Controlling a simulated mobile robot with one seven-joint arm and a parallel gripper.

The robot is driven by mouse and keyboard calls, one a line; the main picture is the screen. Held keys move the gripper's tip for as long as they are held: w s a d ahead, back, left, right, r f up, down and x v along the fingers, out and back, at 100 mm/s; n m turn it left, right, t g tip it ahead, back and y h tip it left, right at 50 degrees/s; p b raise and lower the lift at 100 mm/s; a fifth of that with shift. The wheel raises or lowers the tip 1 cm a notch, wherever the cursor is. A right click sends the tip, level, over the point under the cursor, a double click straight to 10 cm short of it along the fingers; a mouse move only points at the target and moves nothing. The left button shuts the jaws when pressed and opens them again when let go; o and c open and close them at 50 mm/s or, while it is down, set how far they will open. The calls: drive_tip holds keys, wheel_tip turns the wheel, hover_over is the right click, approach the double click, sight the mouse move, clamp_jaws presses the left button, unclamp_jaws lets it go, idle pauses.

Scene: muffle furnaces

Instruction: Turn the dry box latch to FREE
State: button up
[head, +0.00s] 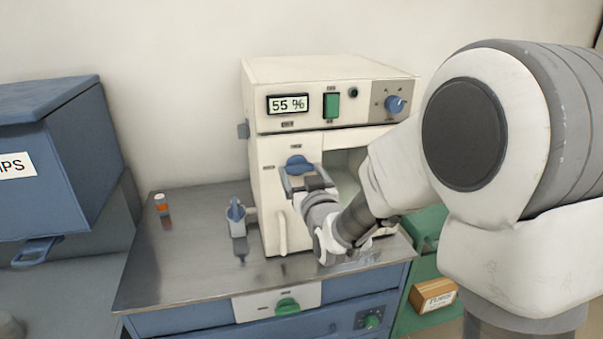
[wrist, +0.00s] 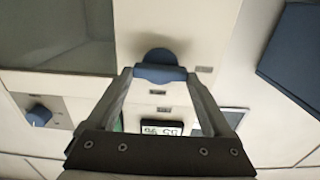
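The dry box (head: 330,68) is a cream cabinet on the metal-topped bench, with a display reading 55 %. Its blue latch (head: 299,163) is on the upper front and lies roughly level; it also shows in the wrist view (wrist: 160,74). Small labels sit above it and to its left, too small to read. My gripper (head: 306,181) is at the latch from the front. In the wrist view, its two fingertips (wrist: 160,80) are at either end of the blue bar, which fills the gap between them. The gripper hides part of the latch in the head view.
The dry box has a green switch (head: 332,105) and a blue knob (head: 395,104). A grey piece with a blue lever (head: 236,212) and a small orange-capped bottle (head: 161,204) stand on the bench (head: 190,265). A blue bin (head: 50,160) is at left. My arm covers the right side.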

drive_tip(key=c, duration=0.4)
drive_tip(key=shift+f+b, duration=0.1)
drive_tip(key=shift+b, duration=0.2)
drive_tip(key=m+b, duration=0.2)
drive_tip(key=b, duration=0.1)
drive_tip(key=shift+f+m, duration=0.2)
drive_tip(key=shift+m, duration=0.1)
drive_tip(key=m+b, duration=0.5)
drive_tip(key=shift+d+m+b, duration=0.15)
drive_tip(key=shift+m+b, duration=0.15)
drive_tip(key=shift+b, duration=0.05)
drive_tip(key=m+b, duration=0.3)
drive_tip(key=m, duration=0.2)
drive_tip(key=shift+b, duration=0.3)
drive_tip(key=shift+m+b, duration=0.85)
drive_tip(key=shift+m, duration=1.45)
drive_tip(key=shift+r, duration=0.1)
